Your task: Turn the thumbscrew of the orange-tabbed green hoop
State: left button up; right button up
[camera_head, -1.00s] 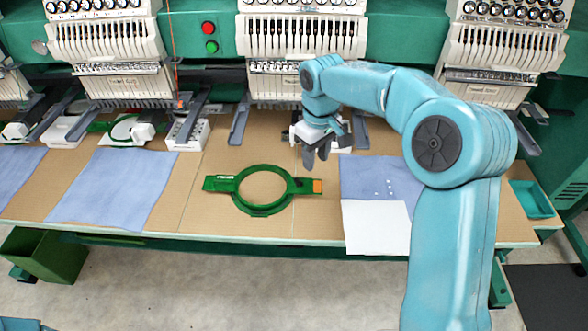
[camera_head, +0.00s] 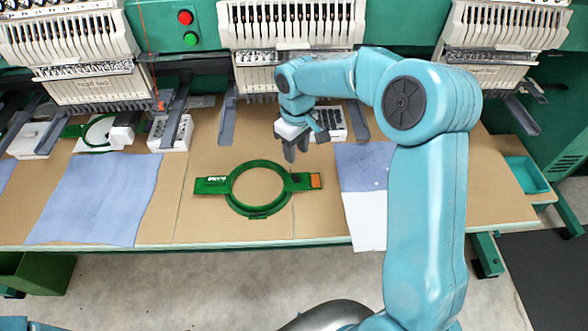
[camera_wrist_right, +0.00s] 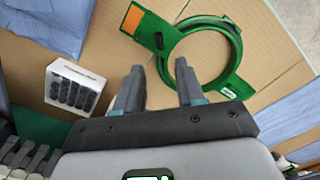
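The green hoop (camera_head: 231,189) lies flat on the tan table, with a tab on each side; its right tab ends in an orange patch (camera_head: 316,180). In the right wrist view the hoop (camera_wrist_right: 236,50) is beyond my fingers, with the orange patch (camera_wrist_right: 132,18) at upper left. A small dark piece sits where the orange-ended tab meets the ring; I cannot tell if it is the thumbscrew. My right gripper (camera_head: 296,157) is above the table behind the orange-ended tab. In the wrist view its fingers (camera_wrist_right: 160,85) are apart with nothing between them. My left gripper is not in view.
A white block with dark slots (camera_head: 330,118) stands behind my right gripper. Blue cloths lie left (camera_head: 95,200) and right (camera_head: 365,165) of the hoop. Embroidery machine heads (camera_head: 290,30) line the back. Bare table surrounds the hoop.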

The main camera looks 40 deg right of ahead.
aim_at(296, 176)
notch_tip(296, 176, down, 10)
jog(key=shift+r+p, duration=0.1)
jog(key=shift+p, duration=0.5)
jog(key=shift+w+d+f, duration=0.1)
jog(key=shift+w+f, duration=0.1)
jog(key=shift+f, duration=0.2)
jog(key=shift+s+r, duration=0.15)
jog(key=shift+s, duration=0.05)
jog(key=shift+w, duration=0.1)
grip_shut()
